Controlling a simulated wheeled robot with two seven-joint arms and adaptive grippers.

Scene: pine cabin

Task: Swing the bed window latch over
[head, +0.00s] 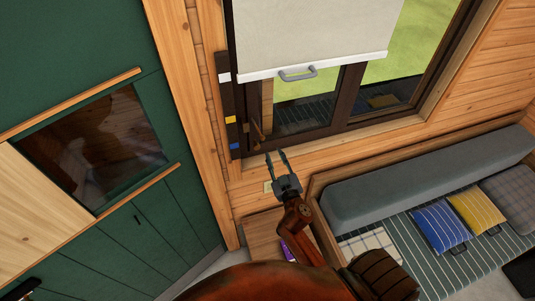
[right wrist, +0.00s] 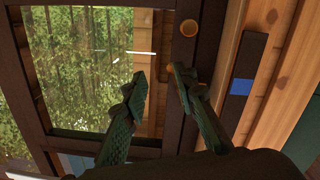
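The bed window (head: 305,110) has a dark brown frame. A small brass-brown latch (head: 257,130) sits on its lower left frame member. In the right wrist view a round brass knob (right wrist: 189,28) shows on the dark frame. A brass-coloured piece there lies at the tip of the right-hand finger and is partly hidden by it; I cannot tell whether they touch. My right gripper (head: 275,153) is open, just below the latch and pointing up at the frame. Its fingers (right wrist: 158,77) are spread with a clear gap between them. My left gripper is not in view.
A dark strip with white, yellow and blue marks (head: 235,146) runs beside the window. A pale blind (head: 310,30) with a grey handle (head: 298,73) covers the upper pane. A bench bed (head: 410,220) with cushions is at right, a green cabinet (head: 150,230) at left.

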